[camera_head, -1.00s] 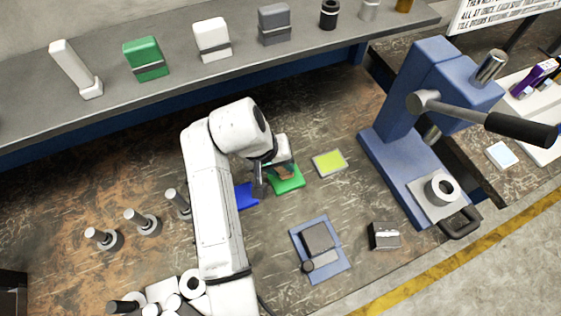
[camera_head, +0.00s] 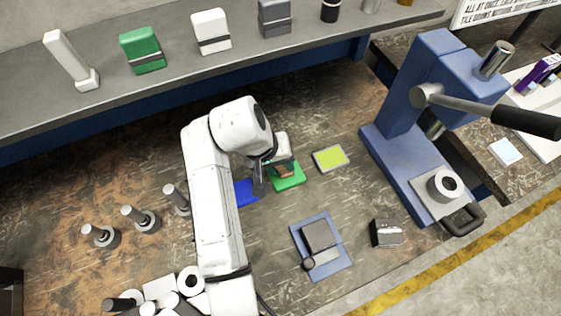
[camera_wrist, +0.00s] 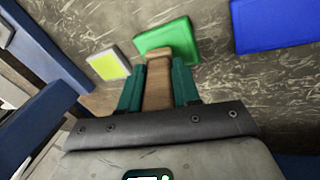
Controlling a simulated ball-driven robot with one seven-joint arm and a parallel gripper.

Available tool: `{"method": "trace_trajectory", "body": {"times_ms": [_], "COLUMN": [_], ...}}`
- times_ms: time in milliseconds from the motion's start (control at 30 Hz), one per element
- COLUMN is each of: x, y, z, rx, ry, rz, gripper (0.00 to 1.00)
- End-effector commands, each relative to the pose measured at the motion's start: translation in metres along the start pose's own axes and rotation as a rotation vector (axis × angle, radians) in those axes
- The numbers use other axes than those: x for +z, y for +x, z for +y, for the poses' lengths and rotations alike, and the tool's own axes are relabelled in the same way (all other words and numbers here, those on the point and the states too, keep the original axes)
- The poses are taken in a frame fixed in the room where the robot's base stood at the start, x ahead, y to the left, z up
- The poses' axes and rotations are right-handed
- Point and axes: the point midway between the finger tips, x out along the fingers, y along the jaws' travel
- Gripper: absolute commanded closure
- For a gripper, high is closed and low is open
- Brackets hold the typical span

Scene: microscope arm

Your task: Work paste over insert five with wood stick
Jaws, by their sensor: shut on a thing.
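My gripper (camera_wrist: 158,88) has teal fingers shut on a brown wood stick (camera_wrist: 157,75). In the head view the stick (camera_head: 285,171) shows as a small brown piece over the green pad (camera_head: 290,182). In the wrist view its tip overlaps the green pad (camera_wrist: 168,38); I cannot tell whether they touch. I cannot make out paste on the pad or tell which thing is insert five. My arm hides part of the bench around the gripper.
A blue pad (camera_head: 245,192) lies left of the green one, and a yellow-green pad (camera_head: 330,159) lies right. A blue mat (camera_head: 338,268) bears a dark block. A blue press (camera_head: 397,165) stands at right. Several posts (camera_head: 140,218) stand at left.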

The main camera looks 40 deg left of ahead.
Motion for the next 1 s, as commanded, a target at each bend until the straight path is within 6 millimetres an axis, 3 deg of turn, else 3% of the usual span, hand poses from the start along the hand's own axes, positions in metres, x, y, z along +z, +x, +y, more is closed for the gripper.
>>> {"method": "trace_trajectory", "body": {"times_ms": [1000], "x": [0.0008], "y": [0.0088], "z": [-0.0030], "rx": [0.000], "ry": [0.000], "rz": [0.000], "gripper": [0.99]}}
